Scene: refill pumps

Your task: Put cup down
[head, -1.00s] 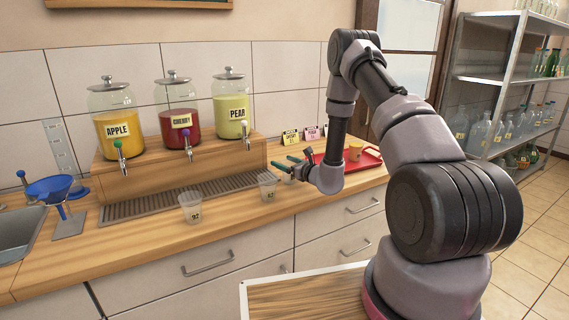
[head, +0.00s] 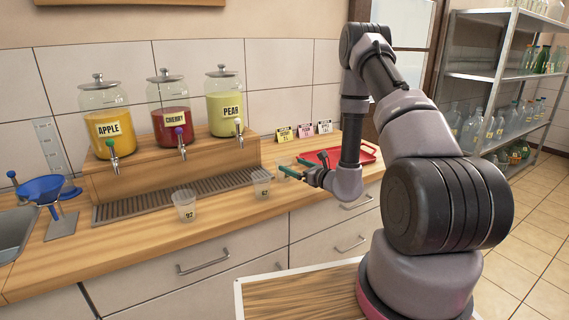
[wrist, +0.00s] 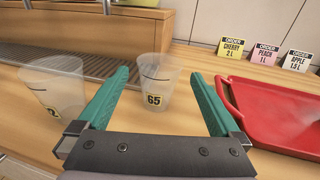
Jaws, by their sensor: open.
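A clear plastic cup marked 65 (wrist: 153,82) stands upright on the wooden counter; in the head view it is the right-hand cup (head: 261,184). It looks empty. My gripper (wrist: 158,74) is open, with its teal fingers spread to either side in the wrist view and the cup just ahead, not gripped. In the head view my gripper (head: 291,167) is right of that cup, low over the counter. A second clear cup (head: 184,206) stands farther left; it also shows at the wrist view's left (wrist: 55,90).
A blue funnel (head: 40,188) stands left.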

